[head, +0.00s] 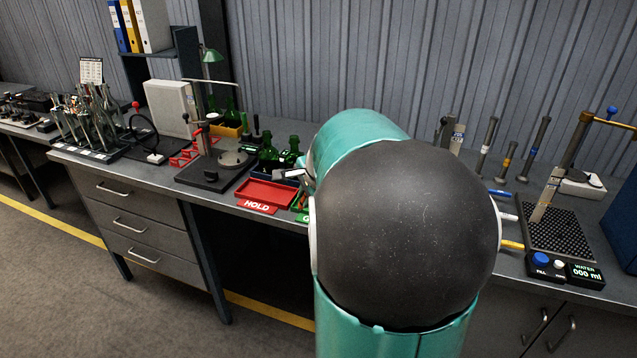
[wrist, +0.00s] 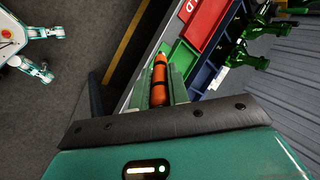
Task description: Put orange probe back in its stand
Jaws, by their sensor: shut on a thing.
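The orange probe (wrist: 159,74), with dark bands, shows in the wrist view. My gripper (wrist: 160,88) is shut on it, with one finger on each side, and the probe's tip points away from the wrist. In the head view my arm's large dark joint and green links fill the middle, and the probe cannot be made out there. I cannot tell which thing is the probe's stand; it may be hidden behind my arm.
A red HOLD tray (head: 266,194) lies near the bench's front edge, with green bottles (head: 268,148) behind it. A green tray (wrist: 184,58) is close beside the probe. A press stand (head: 212,165) is left; upright tools (head: 487,135) and a water unit (head: 556,236) are right.

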